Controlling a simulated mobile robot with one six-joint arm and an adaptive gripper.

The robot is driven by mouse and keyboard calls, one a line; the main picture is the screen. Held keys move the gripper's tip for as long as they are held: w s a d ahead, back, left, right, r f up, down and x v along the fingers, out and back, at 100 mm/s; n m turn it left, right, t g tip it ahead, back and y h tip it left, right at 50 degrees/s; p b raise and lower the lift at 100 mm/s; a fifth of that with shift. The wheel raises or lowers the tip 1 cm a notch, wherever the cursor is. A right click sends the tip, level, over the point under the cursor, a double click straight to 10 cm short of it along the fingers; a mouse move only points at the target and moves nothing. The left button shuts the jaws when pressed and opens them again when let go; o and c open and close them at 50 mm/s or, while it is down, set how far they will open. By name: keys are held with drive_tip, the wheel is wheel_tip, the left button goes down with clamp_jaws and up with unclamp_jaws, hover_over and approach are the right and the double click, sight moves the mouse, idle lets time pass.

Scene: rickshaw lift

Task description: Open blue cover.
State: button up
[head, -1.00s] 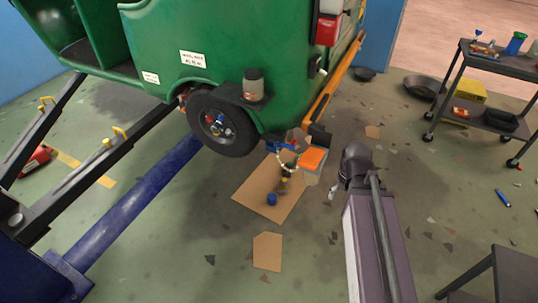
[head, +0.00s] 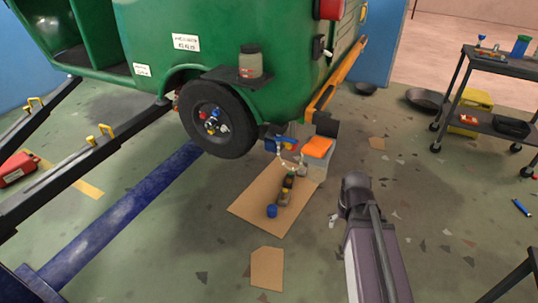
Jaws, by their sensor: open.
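Several small blue parts show, and I cannot tell which is the blue cover. A blue part (head: 291,144) sits under the rear of the green rickshaw (head: 290,110), beside an orange-topped grey box (head: 317,148). A blue round piece (head: 272,211) stands on the cardboard sheet (head: 250,214). A small blue piece is on the wheel hub (head: 211,125). My arm enters at the lower right. A small pale tip left of its dark joint looks like my gripper (head: 334,220); the rest is hidden. It is apart from all the blue parts.
A black wheel (head: 216,119) is under the green body. Bottles (head: 284,194) stand on the cardboard. A dark cart (head: 485,123) is at the right, and a blue lift beam (head: 130,214) crosses the left floor. The floor between cardboard and cart is mostly clear.

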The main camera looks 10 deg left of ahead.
drive_tip(key=w+a+f+m+t+h+b, duration=0.1)
drive_tip(key=w+f+h+b, duration=0.1)
drive_tip(key=w+f+b, duration=0.5)
drive_tip(key=w+f+m+t+h+b, duration=0.1)
drive_tip(key=w+f+h+b, duration=0.1)
drive_tip(key=f+b, duration=0.9)
drive_tip(key=m+t+h, duration=0.2)
drive_tip(key=t, duration=1.2)
approach(268, 144)
drive_tip(key=v, duration=0.3)
drive_tip(key=shift+f, duration=0.25)
drive_tip(key=shift+w+d, duration=0.1)
drive_tip(key=x, duration=1.3)
drive_tip(key=shift+w+d+r, duration=0.15)
drive_tip(key=shift+w+r, duration=0.05)
drive_tip(key=shift+w, duration=0.05)
